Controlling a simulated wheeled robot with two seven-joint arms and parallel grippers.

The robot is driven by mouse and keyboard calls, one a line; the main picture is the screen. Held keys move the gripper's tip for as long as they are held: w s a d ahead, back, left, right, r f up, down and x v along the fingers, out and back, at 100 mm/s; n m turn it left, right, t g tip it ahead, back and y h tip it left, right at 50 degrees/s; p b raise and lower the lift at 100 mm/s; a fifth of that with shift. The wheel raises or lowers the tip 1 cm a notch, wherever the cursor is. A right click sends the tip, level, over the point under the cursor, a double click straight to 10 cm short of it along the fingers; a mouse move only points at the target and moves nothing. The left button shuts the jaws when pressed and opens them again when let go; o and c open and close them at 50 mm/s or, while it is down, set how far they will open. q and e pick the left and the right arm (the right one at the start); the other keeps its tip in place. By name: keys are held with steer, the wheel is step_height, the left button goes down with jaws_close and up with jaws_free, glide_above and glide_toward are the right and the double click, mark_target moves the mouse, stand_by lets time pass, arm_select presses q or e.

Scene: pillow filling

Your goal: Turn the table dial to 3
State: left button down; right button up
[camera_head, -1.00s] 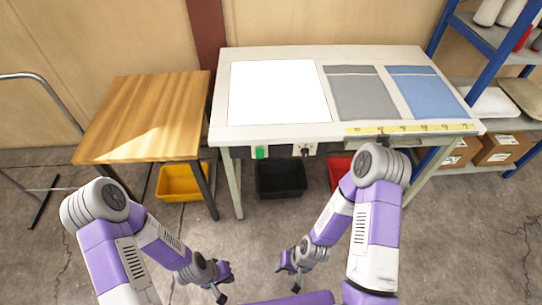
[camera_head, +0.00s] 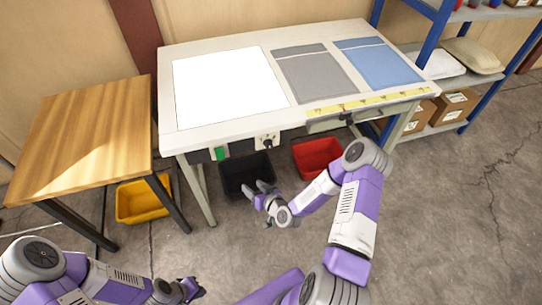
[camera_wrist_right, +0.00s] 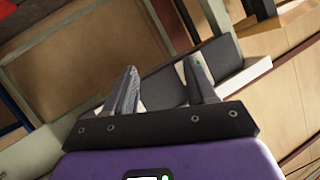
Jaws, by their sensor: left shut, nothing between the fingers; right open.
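The dial (camera_head: 268,142) is a small dark knob on a pale plate on the front edge of the white table (camera_head: 185,140). Its setting is too small to read. My right gripper (camera_head: 256,188) is open and empty, below and in front of the dial, apart from it. Its two fingers (camera_wrist_right: 165,82) also show in the right wrist view, where I cannot make out the dial. My left gripper (camera_head: 192,288) is shut and empty, low at the bottom left, far from the table.
A green switch (camera_head: 221,153) sits left of the dial. A black bin (camera_head: 235,180), a red bin (camera_head: 318,158) and a yellow bin (camera_head: 140,203) stand below. A wooden table (camera_head: 85,130) is at left, a blue-framed shelf (camera_head: 430,40) at right. A drawer (camera_head: 325,124) is under the tabletop.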

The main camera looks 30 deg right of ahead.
mark_target(270, 148)
steer(key=w+d+r+m+t+h+b, duration=0.15)
steer(key=d+r+t+h, duration=0.3)
steer(key=d, duration=0.65)
steer(key=shift+h, duration=0.25)
steer(key=w, duration=0.3)
steer(key=w+d+b, duration=0.1)
steer(key=w, duration=0.3)
steer(key=shift+w+d, duration=0.2)
steer(key=shift+w, duration=0.05)
jaws_close()
